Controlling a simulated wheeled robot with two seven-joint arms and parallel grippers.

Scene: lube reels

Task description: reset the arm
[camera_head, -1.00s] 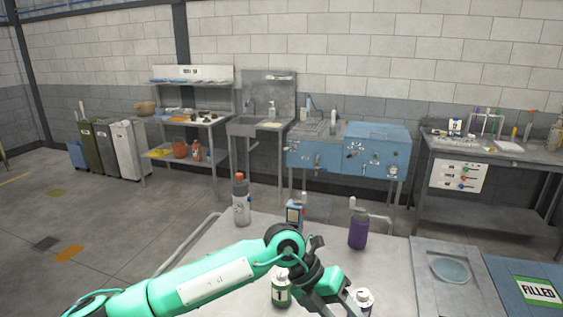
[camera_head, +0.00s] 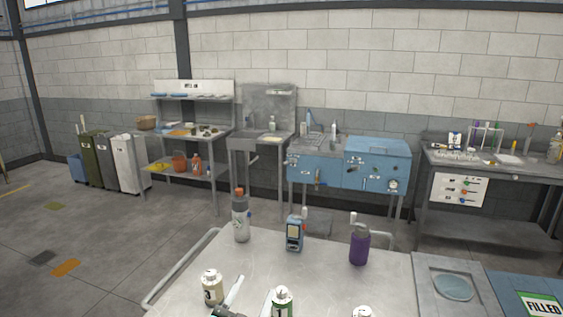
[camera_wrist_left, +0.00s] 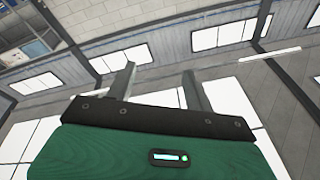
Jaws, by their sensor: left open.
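My left gripper (camera_head: 234,290) shows only in small part at the bottom edge of the head view, between a cream bottle and a green-labelled bottle. In the left wrist view its two fingers (camera_wrist_left: 158,70) stand apart with nothing between them. That view looks past them at walls, bright windows and beams. The rest of the left arm is out of the head view. My right gripper is not in view.
The grey cart top (camera_head: 330,270) holds a cream bottle (camera_head: 212,288), a green-labelled bottle (camera_head: 282,303), a grey bottle (camera_head: 241,218), a blue handheld device (camera_head: 294,234) and a purple bottle (camera_head: 359,246). A blue bin marked FILLED (camera_head: 541,306) lies at right.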

